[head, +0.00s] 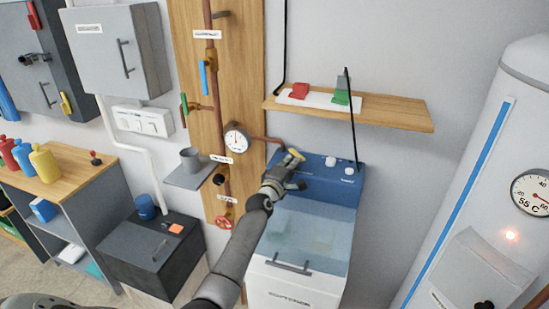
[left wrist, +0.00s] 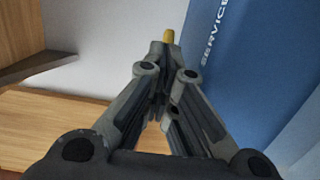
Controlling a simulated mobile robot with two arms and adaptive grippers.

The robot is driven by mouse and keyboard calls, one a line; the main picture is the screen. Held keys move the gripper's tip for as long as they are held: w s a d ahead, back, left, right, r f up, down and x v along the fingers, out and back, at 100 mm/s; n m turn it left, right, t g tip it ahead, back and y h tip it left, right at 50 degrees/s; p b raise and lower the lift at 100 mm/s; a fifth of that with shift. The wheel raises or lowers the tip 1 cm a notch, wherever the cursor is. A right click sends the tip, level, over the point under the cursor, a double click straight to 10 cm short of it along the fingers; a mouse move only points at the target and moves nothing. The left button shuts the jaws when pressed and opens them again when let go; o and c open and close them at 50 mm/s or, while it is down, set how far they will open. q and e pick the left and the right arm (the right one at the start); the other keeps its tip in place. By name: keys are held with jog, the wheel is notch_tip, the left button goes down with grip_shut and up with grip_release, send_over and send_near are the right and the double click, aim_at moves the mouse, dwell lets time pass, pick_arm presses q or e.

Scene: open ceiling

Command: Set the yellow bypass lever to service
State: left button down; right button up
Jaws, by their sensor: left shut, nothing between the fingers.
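The yellow bypass lever (head: 294,154) is on the blue top panel (head: 325,182) of the white cabinet, near the panel's left end. My left gripper (head: 288,168) is right at the lever, with its fingers shut and nothing between them. In the left wrist view the yellow lever tip (left wrist: 169,36) shows just beyond the shut fingertips (left wrist: 161,52). Whether they touch it I cannot tell. The word SERVICE (left wrist: 213,32) is printed on the blue panel to the right of the fingertips. The fingers hide the lever's lower part. My right gripper is not in view.
A wooden shelf (head: 390,110) with red and green blocks hangs above the panel, and a dark cord (head: 353,130) hangs down in front. A pressure gauge (head: 236,139) and pipes are to the left. A white tank (head: 500,140) stands at right.

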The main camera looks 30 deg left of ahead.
aim_at(308, 167)
pick_arm(q)
jog(key=shift+w+d+r, duration=0.1)
jog(key=shift+w+d, duration=0.25)
jog(key=shift+d, duration=0.2)
jog(key=shift+w+d, duration=0.35)
jog(key=shift+d, duration=0.2)
jog(key=shift+w+d+p, duration=0.3)
jog(key=shift+w+d, duration=0.05)
jog(key=shift+w, duration=0.15)
jog(key=shift+w+d, duration=0.15)
jog(key=shift+d, duration=0.1)
jog(key=shift+w+d+n+g+y+p, duration=0.1)
jog(key=shift+w+n+g+y+p, duration=0.1)
jog(key=shift+n+y, duration=0.45)
jog(key=shift+w+d+n+g+y+p, duration=0.15)
jog(key=shift+n+y, duration=0.25)
jog(key=shift+y, duration=0.5)
jog(key=shift+w+d+n+g+y+p, duration=0.15)
jog(key=shift+n+g+y, duration=0.1)
jog(key=shift+n+y, duration=0.4)
jog(key=shift+w+a, duration=0.15)
jog(key=shift+a, duration=0.05)
jog(key=shift+w+d, duration=0.1)
jog(key=shift+w, duration=0.2)
jog(key=shift+s, duration=0.1)
